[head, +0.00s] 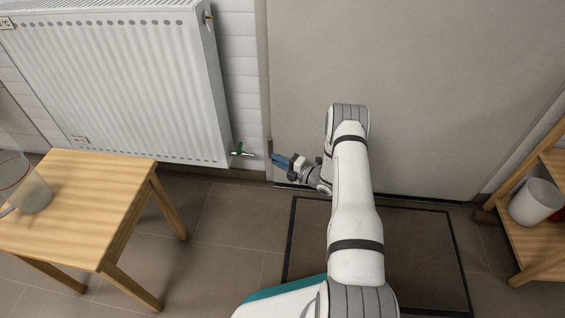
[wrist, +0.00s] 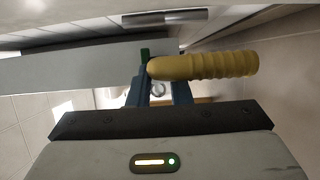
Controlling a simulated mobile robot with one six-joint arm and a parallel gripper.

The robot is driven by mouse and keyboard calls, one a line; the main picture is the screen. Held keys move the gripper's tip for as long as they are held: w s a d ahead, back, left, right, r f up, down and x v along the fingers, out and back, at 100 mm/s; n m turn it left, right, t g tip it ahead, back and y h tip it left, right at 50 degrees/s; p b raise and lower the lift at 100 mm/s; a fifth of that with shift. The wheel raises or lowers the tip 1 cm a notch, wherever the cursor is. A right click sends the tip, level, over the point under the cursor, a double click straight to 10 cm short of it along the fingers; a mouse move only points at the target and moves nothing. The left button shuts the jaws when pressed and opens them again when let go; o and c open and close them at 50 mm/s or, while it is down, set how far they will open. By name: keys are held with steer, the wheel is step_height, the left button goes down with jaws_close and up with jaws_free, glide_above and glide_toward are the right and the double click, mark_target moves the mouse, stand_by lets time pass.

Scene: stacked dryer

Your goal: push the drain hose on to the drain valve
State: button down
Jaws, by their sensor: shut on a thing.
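The drain valve (head: 238,151), with a green handle and a metal spout, sticks out at the lower right corner of the radiator. My gripper (head: 279,160), with blue fingers, is a short way to the right of the spout. In the wrist view my gripper (wrist: 160,82) is shut on the yellow ribbed drain hose (wrist: 205,66), which lies crosswise at the fingertips. A small green part, seemingly the valve handle (wrist: 145,54), shows by the hose's left end. I cannot tell if hose and spout touch. The hose cannot be made out in the head view.
The white radiator (head: 115,85) hangs on the tiled wall, beside a large grey panel (head: 420,85). A wooden table (head: 95,185) with a clear jug (head: 25,185) stands left. A wooden shelf (head: 550,235) with a white pot (head: 535,201) stands right. A dark mat (head: 420,250) lies below my arm.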

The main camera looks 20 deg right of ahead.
steer(key=shift+w+a+b, duration=0.15)
steer(key=shift+w+a, duration=0.25)
steer(key=shift+a, duration=0.45)
steer(key=shift+w+a+b, duration=0.2)
steer(key=shift+w+a, duration=0.2)
steer(key=shift+a, duration=0.5)
steer(key=shift+w+a+b, duration=0.15)
steer(key=shift+w+a, duration=0.25)
steer(key=shift+a, duration=0.45)
steer(key=shift+w+a, duration=0.35)
steer(key=shift+a, duration=0.55)
steer(key=shift+w+a, duration=0.3)
steer(key=shift+a, duration=0.55)
steer(key=c, duration=1.3)
jaws_free()
steer(key=shift+o, duration=0.2)
steer(key=shift+s+d, duration=0.1)
steer(key=shift+d, duration=0.05)
steer(key=p+v, duration=0.3)
steer(key=v, duration=0.4)
steer(key=shift+s+d, duration=0.15)
steer(key=shift+s, duration=0.1)
